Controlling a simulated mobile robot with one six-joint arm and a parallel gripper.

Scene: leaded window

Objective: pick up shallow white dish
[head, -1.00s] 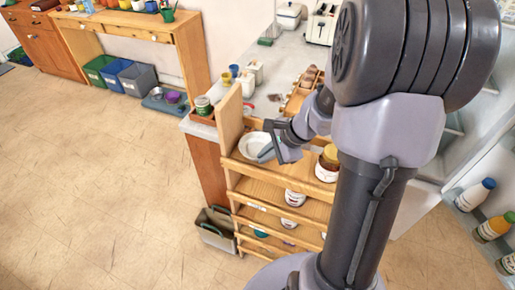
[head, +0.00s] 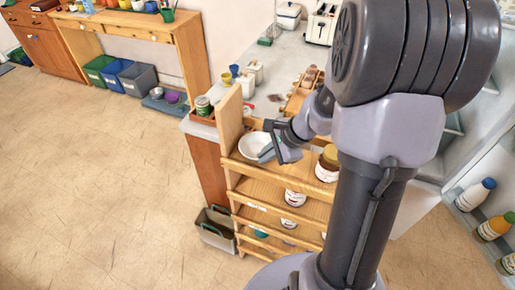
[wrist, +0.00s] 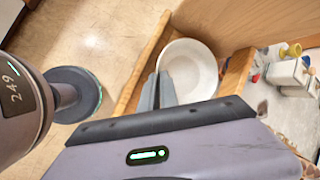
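The shallow white dish (head: 253,144) is at the left end of the top of a wooden shelf rack (head: 262,185). It also shows in the wrist view as a round white dish (wrist: 192,72), seen from above between the rack's wooden sides. My gripper (head: 267,153) is at the dish's near right edge in the head view. In the wrist view its two grey fingers (wrist: 158,92) are close together at the dish's rim, one outside and one over its inside. They appear shut on the rim. The fingers hide part of the rim, and whether the dish is lifted is unclear.
Jars (head: 327,163) stand on the rack to the right of the dish, with more on lower shelves. A grey counter (head: 275,85) with cups, containers and a wooden tray lies behind. A grey bin (head: 216,228) stands on the floor at the rack's left. Floor farther left is clear.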

